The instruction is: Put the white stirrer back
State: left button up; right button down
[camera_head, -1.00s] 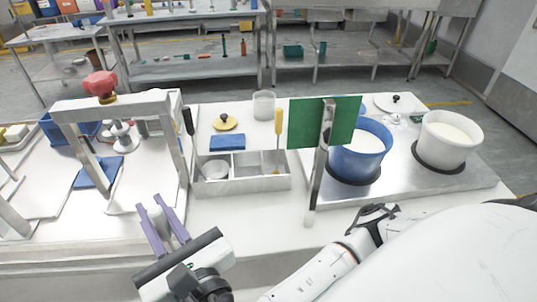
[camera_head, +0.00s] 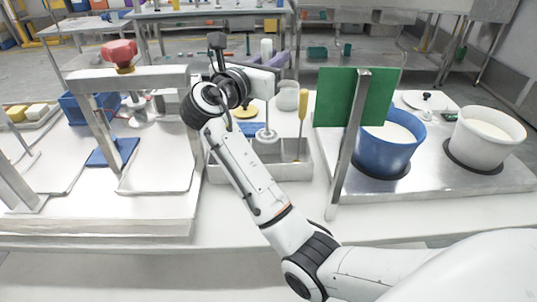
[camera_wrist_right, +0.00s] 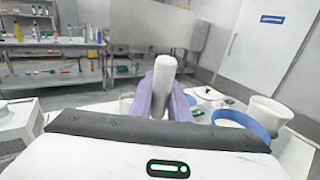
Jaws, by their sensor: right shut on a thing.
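My right gripper (camera_head: 272,62) is raised over the back of the table, its purple fingers shut on the upright white handle of the white stirrer (camera_head: 267,47). The handle also shows between the fingers (camera_wrist_right: 166,103) in the right wrist view, as the white stirrer (camera_wrist_right: 165,70). Below the gripper, a pale round disc on a thin stem, seemingly the stirrer's lower end, shows over the metal compartment tray (camera_head: 260,172). I cannot tell whether it touches the tray. My forearm hides the tray's left part. My left gripper is out of view.
A yellow-handled tool (camera_head: 303,110) stands in the tray's right part. A green panel (camera_head: 340,97) on a metal post (camera_head: 347,150) stands to the right, before a blue pot (camera_head: 388,150) and a white pot (camera_head: 484,140). A red-knobbed press (camera_head: 120,54) stands left.

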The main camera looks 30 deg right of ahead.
notch_tip(320, 180, down, 10)
jog(key=shift+r+b, duration=0.25)
jog(key=shift+b, duration=0.15)
jog(key=shift+f, duration=0.15)
jog(key=c, duration=1.7)
grip_release()
jog(key=shift+f, duration=0.1)
jog(key=shift+o, duration=0.2)
jog(key=shift+s+a+r, duration=0.15)
jog(key=shift+a+r, duration=0.05)
jog(key=v, duration=1.1)
jog(key=shift+a, duration=0.2)
jog(key=shift+s, duration=0.1)
